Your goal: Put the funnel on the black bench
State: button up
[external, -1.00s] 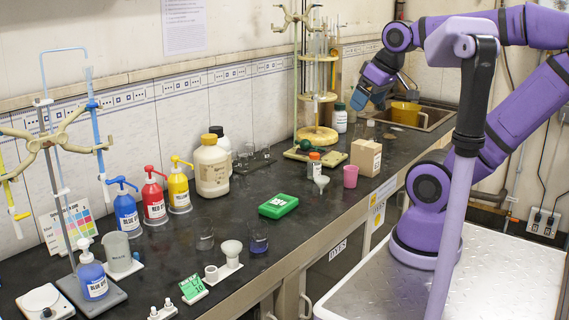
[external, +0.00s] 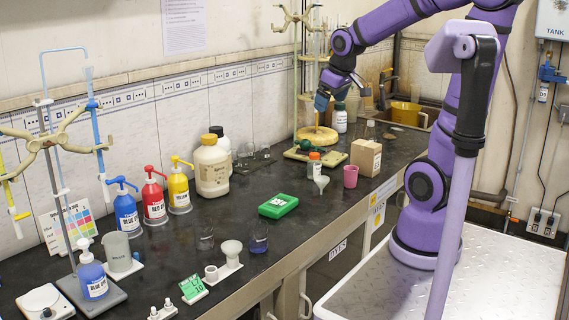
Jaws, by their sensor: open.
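A pale grey funnel-like piece (external: 321,184) is on the black bench (external: 250,195), in front of the orange-capped bottle (external: 314,165); whether it rests upright on its own or in something is too small to tell. A second white funnel-shaped piece (external: 231,250) sits in a white holder nearer the front. My gripper (external: 322,103) is open and empty, pointing down above the round yellow rack base at the back of the bench. It is well above and behind the grey funnel-like piece, apart from it.
A cardboard box (external: 366,157) and a pink cup (external: 351,176) stand right of the grey piece. The tall yellow rack (external: 318,134) is close to my gripper. A green box (external: 278,206) lies to the left. Bare bench lies around the green box.

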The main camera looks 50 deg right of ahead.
jog(key=w+d+f, duration=0.5)
jog(key=w, duration=0.1)
jog(key=g+y, duration=0.1)
send_over(321, 183)
jog(key=s+d, duration=0.1)
jog(key=d, duration=0.1)
jog(key=f, duration=2.3)
jog(key=shift+a+f, duration=0.25)
jog(key=shift+d+f, duration=0.15)
jog(key=shift+f, duration=0.2)
jog(key=x, duration=0.5)
jog(key=shift+f, duration=0.4)
jog(key=shift+d+x, duration=0.15)
jog(key=shift+x, duration=1.05)
jog(key=shift+d+x, duration=0.1)
jog(key=shift+x, duration=1.1)
jog(key=c, duration=1.1)
